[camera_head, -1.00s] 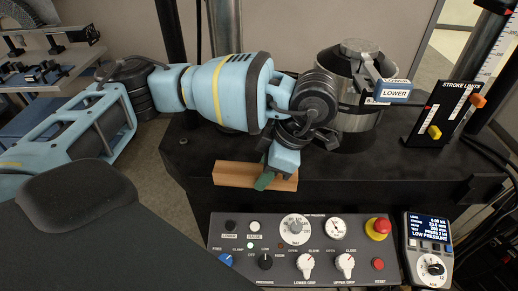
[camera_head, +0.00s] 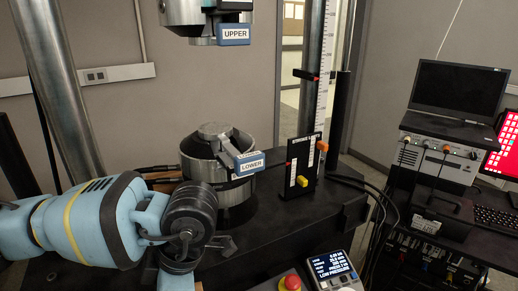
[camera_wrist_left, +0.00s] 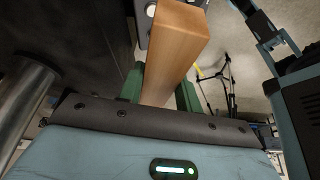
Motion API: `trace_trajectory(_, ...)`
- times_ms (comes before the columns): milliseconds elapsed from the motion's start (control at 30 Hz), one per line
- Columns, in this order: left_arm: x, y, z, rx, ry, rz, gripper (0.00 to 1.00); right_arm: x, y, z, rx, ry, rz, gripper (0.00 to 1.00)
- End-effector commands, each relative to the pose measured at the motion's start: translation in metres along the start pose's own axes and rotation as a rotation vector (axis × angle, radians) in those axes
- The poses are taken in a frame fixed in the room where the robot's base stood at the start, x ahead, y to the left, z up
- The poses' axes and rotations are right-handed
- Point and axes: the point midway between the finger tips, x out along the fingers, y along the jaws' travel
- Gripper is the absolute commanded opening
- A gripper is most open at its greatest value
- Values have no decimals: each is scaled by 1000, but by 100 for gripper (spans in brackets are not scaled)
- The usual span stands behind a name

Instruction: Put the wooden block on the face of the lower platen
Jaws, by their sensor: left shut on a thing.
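The wooden block (camera_wrist_left: 172,50) is an orange-brown bar in the left wrist view. My left gripper (camera_wrist_left: 160,92) is shut on it, with green fingers along its two sides. In the head view my left arm comes in at the lower left and its hand points down at the bottom edge. The fingers and most or all of the block are out of that picture. The lower platen (camera_head: 213,131) appears as a small round metal disc on top of a wide metal cylinder, beyond and above my wrist. Its top looks bare. My right gripper is not in view.
A blue LOWER label (camera_head: 250,162) sticks out at the cylinder's front right. The UPPER head (camera_head: 234,34) hangs above with an open gap. A stroke-limits panel (camera_head: 300,175), a steel column (camera_head: 62,95) and a handheld controller (camera_head: 331,270) stand around the black machine bed (camera_head: 262,228).

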Motion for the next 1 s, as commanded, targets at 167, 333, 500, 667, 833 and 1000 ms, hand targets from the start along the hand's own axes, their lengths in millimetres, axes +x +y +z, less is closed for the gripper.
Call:
trace_trajectory(167, 2, 8, -3, 231, 1, 102, 9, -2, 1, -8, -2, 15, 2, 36)
trace_trajectory(333, 4, 16, -5, 484, 1, 208, 9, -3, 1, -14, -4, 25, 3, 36)
trace_trajectory(500, 4, 24, -8, 729, 0, 310, 9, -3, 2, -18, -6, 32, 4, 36)
trace_trajectory(667, 3, 31, -10, 954, -1, 403, 9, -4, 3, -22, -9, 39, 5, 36)
trace_trajectory(833, 1, 38, -14, 1185, 0, 499, 9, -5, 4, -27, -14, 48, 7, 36)
trace_trajectory(1000, -2, 44, -18, 1407, 0, 590, 9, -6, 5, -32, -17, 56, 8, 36)
